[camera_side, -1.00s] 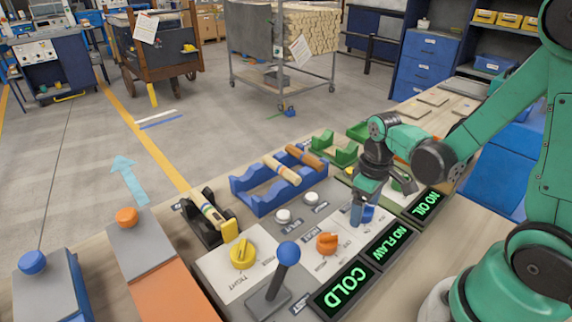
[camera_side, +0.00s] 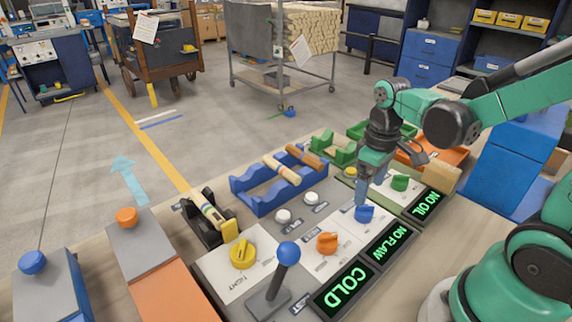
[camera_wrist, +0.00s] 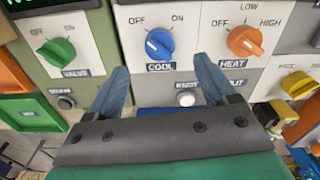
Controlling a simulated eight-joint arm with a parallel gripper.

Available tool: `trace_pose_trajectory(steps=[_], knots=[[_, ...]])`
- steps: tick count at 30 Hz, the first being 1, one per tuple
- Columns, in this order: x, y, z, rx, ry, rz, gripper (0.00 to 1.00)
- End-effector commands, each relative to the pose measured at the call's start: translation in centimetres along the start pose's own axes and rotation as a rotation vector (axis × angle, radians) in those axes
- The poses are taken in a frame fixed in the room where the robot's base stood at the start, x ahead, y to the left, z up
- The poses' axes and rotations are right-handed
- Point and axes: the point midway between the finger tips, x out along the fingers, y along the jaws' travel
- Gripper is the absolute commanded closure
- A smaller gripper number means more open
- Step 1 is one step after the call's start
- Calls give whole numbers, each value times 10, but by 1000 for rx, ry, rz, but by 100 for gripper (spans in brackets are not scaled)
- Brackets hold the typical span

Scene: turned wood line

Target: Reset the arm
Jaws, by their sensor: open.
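My gripper (camera_wrist: 160,85) is open and empty. In the side view my gripper (camera_side: 366,192) hangs fingers down above the control panel, near the blue COOL knob (camera_side: 364,214). In the wrist view the COOL knob (camera_wrist: 160,44) lies ahead of and between the two blue fingers, apart from them. The orange HEAT knob (camera_wrist: 243,42) is to its right and the green VALVE knob (camera_wrist: 56,51) to its left. A white button (camera_wrist: 185,99) shows between the fingers.
Lit displays read COLD (camera_side: 346,288), NO FLAW (camera_side: 389,246) and NO OIL (camera_side: 425,203). A blue-handled lever (camera_side: 287,255) stands at the panel's front. A blue rack (camera_side: 264,195) with turned wood pieces and a yellow knob (camera_side: 243,254) are nearby.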

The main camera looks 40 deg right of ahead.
Motion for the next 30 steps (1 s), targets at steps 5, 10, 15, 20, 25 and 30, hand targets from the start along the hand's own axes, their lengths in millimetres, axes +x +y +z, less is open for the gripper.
trace_pose_trajectory(steps=[5, 10, 15, 20, 25, 30], knots=[[-16, -14, -8, 21, 129, 42, 22], [-41, -37, -19, 66, 359, 69, 22], [-59, -55, -25, 105, 539, 52, 22], [-65, -62, -27, 121, 609, 37, 22], [-66, -62, -28, 123, 615, 35, 22], [-66, -62, -27, 123, 614, 36, 22]])
